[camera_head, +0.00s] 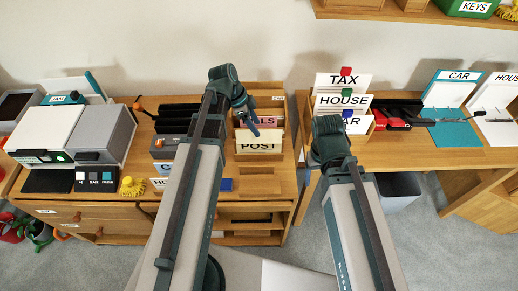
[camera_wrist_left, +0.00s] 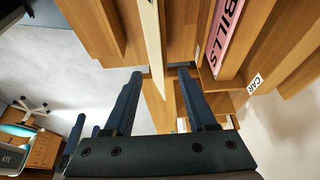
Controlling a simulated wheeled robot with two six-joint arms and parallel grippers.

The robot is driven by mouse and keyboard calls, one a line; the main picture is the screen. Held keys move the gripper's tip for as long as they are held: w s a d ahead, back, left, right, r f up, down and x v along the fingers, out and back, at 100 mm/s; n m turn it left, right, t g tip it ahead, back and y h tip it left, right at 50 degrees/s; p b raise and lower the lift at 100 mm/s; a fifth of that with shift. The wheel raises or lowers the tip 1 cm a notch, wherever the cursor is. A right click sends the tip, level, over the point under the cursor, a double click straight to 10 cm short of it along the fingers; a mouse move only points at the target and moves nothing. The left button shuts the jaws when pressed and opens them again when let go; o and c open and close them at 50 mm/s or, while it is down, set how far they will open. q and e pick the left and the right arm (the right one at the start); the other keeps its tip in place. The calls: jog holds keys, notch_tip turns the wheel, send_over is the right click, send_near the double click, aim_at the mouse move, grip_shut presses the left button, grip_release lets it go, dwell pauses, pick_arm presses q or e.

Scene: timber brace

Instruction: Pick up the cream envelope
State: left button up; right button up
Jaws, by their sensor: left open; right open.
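A cream envelope-like panel (camera_head: 259,147) marked POST stands upright in the wooden organiser on the left desk. In the left wrist view, a thin cream edge (camera_wrist_left: 152,40), apparently the same panel, runs between my fingers. My left gripper (camera_head: 252,127) is open just above and behind the POST face; in the wrist view its two dark blue fingers (camera_wrist_left: 160,74) lie either side of the cream edge, with gaps showing. A pink piece marked BILLS (camera_wrist_left: 227,35) stands behind it. My right gripper is hidden; only its arm shows.
Wooden organiser walls (camera_wrist_left: 275,45) stand close to the left fingers. Black-slotted holders and a printer (camera_head: 105,135) are to the left. Upright TAX (camera_head: 343,80), HOUSE and CAR cards stand on the right desk. A shelf (camera_head: 410,14) hangs above.

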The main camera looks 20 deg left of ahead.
pick_arm(q)
jog(key=b, duration=0.5)
send_over(259, 145)
jog(key=shift+w+f, duration=0.25)
jog(key=shift+f, duration=0.95)
jog(key=shift+w+f, duration=0.2)
jog(key=shift+f, duration=1)
jog(key=shift+f, duration=0.25)
jog(key=c, duration=0.9)
grip_shut()
jog(key=shift+w, duration=0.15)
